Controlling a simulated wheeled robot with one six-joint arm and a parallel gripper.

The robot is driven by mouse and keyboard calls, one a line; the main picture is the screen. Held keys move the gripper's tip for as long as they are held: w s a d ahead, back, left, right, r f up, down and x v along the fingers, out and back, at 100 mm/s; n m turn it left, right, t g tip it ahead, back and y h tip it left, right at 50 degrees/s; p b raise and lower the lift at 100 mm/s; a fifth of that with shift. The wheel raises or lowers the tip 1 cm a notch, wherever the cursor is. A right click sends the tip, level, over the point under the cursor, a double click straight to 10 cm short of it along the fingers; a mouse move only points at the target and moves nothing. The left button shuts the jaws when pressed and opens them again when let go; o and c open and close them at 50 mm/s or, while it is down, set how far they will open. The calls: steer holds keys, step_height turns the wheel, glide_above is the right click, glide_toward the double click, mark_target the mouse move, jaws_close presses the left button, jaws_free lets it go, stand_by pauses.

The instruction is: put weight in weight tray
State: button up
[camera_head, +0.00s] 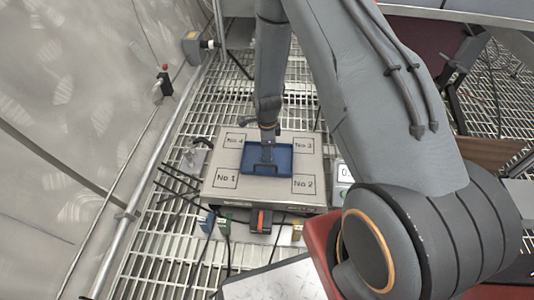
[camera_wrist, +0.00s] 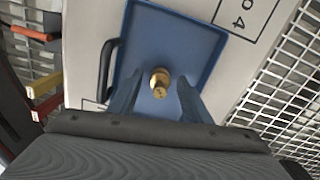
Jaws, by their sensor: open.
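The weight (camera_wrist: 160,82) is a small brass piece with a knob on top. In the wrist view it is in the blue weight tray (camera_wrist: 190,25), ahead of and between my two fingers. My gripper (camera_wrist: 155,95) is open, with a finger on each side of the weight and gaps showing. In the head view my gripper (camera_head: 267,158) is over the blue tray (camera_head: 282,165), and the weight is hidden there. The tray sits in the middle of a pale box top (camera_head: 235,152). I cannot tell how high the fingers are above the tray floor.
The box top has squares marked No 1 (camera_head: 226,178), No 2 (camera_head: 305,184), No 3 (camera_head: 304,145) and No 4 (camera_head: 235,140). A black handle (camera_wrist: 106,68) is beside the tray. A display unit (camera_head: 343,172) stands at right. Cables and coloured connectors (camera_head: 224,226) are in front. Metal grating surrounds the box.

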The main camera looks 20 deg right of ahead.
step_height(320, 180, up, 12)
steer(key=p, duration=0.4)
steer(key=shift+f, duration=0.25)
steer(key=s+a+r+n, duration=0.55)
steer(key=a+r, duration=0.25)
steer(key=r, duration=0.2)
steer(key=s+a+r+n, duration=0.4)
steer(key=a+r+n, duration=0.3)
steer(key=r, duration=0.3)
steer(key=s+a+r+n, duration=0.2)
steer(key=s+r+n, duration=0.2)
steer(key=s, duration=0.3)
steer(key=s+a+r+n+y, duration=0.1)
steer(key=s+r+n, duration=0.3)
steer(key=s, duration=0.4)
steer(key=s+a+r+n, duration=0.3)
steer(key=s+r+n, duration=0.1)
steer(key=s+n, duration=0.2)
steer(key=shift+s, duration=0.65)
steer(key=shift+a, duration=0.1)
